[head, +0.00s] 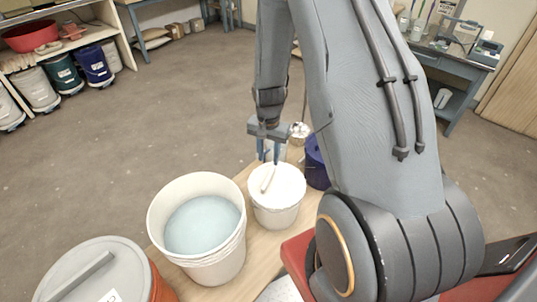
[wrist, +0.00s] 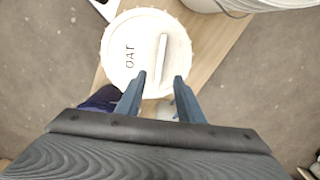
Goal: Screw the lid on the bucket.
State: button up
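A white lid (head: 283,181) with a raised bar handle (head: 268,179) lies over the top of a small white bucket (head: 277,214) on the wooden bench. In the wrist view the lid (wrist: 122,50) shows dark lettering and a notched rim, and its bar (wrist: 161,57) points roughly towards my gripper. My gripper (wrist: 161,78) is open and empty, with its fingertips near the bar's near end. In the head view my gripper (head: 269,159) points down just above the lid's far side. I cannot tell how tightly the lid sits.
A larger open white bucket (head: 160,222) of pale blue glaze stands left of the lidded bucket. A grey-lidded orange bucket (head: 163,289) is at the lower left. A dark blue bucket (head: 317,165) stands close behind on the right. Open floor (head: 150,130) lies beyond the bench.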

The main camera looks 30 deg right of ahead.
aim_at(269, 177)
jog(key=shift+f+b, duration=3.3)
jog(key=shift+f, duration=2.25)
jog(key=shift+s+f, duration=0.15)
grip_shut()
jog(key=shift+a, duration=0.15)
jog(key=shift+c, duration=0.8)
grip_release()
jog(key=shift+c, duration=1.2)
